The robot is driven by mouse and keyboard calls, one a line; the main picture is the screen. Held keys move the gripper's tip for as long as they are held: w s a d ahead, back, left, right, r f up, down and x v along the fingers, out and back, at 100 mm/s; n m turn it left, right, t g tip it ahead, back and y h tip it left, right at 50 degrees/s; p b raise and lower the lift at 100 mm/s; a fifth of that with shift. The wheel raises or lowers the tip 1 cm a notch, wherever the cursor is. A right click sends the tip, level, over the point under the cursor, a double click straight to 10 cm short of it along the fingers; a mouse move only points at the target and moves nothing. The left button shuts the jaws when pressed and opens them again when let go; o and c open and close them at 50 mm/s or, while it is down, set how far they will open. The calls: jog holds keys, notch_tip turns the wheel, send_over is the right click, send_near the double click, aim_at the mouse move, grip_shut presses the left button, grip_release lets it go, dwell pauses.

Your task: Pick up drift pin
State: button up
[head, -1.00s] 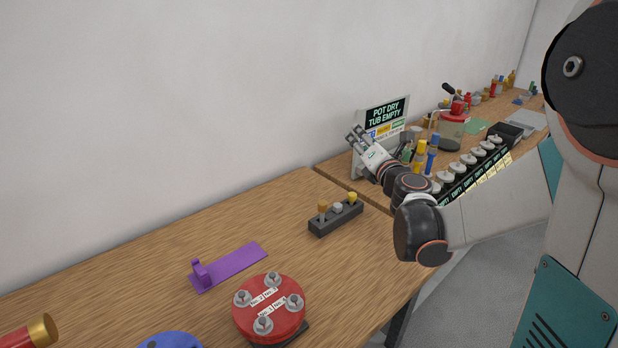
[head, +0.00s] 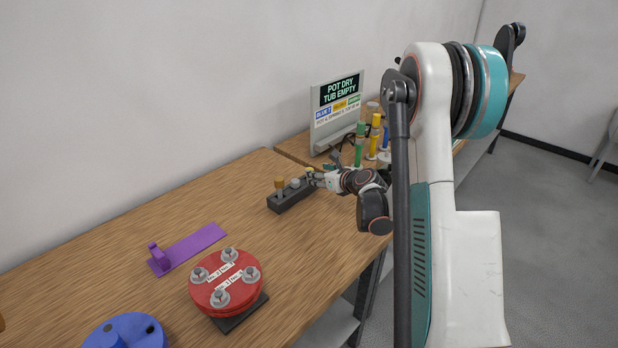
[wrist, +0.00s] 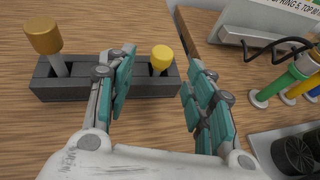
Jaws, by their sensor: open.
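A dark grey rack (head: 288,200) on the wooden bench holds three upright tools; it also shows in the wrist view (wrist: 85,90). A gold-brown-headed tool (wrist: 43,40) stands at its left end. A yellow-headed tool (wrist: 161,58) stands at its right end. A grey-headed one (head: 295,184) stands between them in the head view; my left finger mostly hides that spot in the wrist view. I cannot tell for certain which is the drift pin. My gripper (wrist: 160,75) is open at the rack's right end, with the yellow head between its fingers, apparently touching neither.
A red flanged disc (head: 226,280) with several bolts, a purple bracket (head: 190,247) and a blue round part (head: 125,331) lie left of the rack. A sign (head: 337,108) and colored cylinders (head: 374,136) stand behind to the right. Bench between is clear.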

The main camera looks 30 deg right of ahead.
jog(key=shift+b+x, duration=1.25)
jog(key=shift+x, duration=2.6)
jog(key=shift+w+d+r, duration=0.1)
jog(key=shift+r, duration=0.15)
grip_shut()
